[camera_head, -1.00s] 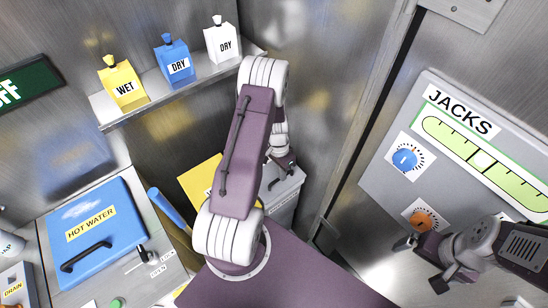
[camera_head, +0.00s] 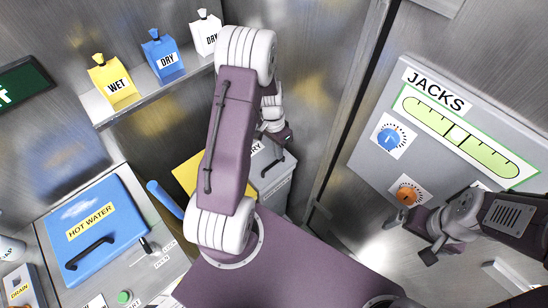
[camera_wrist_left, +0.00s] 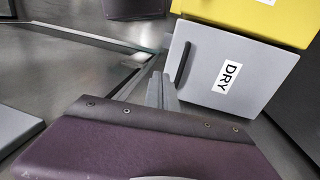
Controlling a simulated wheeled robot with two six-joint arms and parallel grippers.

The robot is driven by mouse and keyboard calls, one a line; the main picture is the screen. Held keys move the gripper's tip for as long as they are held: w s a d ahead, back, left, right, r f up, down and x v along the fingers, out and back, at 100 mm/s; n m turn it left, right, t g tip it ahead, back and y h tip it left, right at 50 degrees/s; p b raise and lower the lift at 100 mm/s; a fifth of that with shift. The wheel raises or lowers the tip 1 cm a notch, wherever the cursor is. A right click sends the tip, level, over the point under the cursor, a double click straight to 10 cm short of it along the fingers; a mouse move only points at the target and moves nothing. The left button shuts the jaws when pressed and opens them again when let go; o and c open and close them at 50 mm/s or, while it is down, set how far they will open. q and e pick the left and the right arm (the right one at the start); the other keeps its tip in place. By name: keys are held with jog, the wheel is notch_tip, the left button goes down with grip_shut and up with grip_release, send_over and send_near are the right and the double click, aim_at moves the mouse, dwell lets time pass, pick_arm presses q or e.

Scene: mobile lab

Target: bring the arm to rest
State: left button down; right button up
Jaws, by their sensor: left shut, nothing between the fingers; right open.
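My left arm (camera_head: 232,130) rises from my purple base, folds at the white elbow and hangs down behind itself. My left gripper (camera_head: 286,138) is at its end, above the grey DRY bin. In the left wrist view my left gripper (camera_wrist_left: 161,90) shows its fingers together, with nothing between them, beside the grey bin. My right arm (camera_head: 510,212) comes in from the right. My right gripper (camera_head: 415,240) is open and empty, in front of the lower part of the JACKS panel, near the orange dial.
The grey DRY bin (camera_head: 270,175) stands beside the yellow bin (camera_head: 188,172). A shelf (camera_head: 140,100) holds yellow, blue and white bottles. The blue HOT WATER lid (camera_head: 95,232) is at left. The JACKS panel (camera_head: 480,105) has a blue dial (camera_head: 389,139) and an orange dial (camera_head: 406,194).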

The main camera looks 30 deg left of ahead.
pick_arm(q)
jog(key=r, duration=0.4)
jog(key=shift+w+d, duration=0.15)
jog(key=shift+d, duration=0.2)
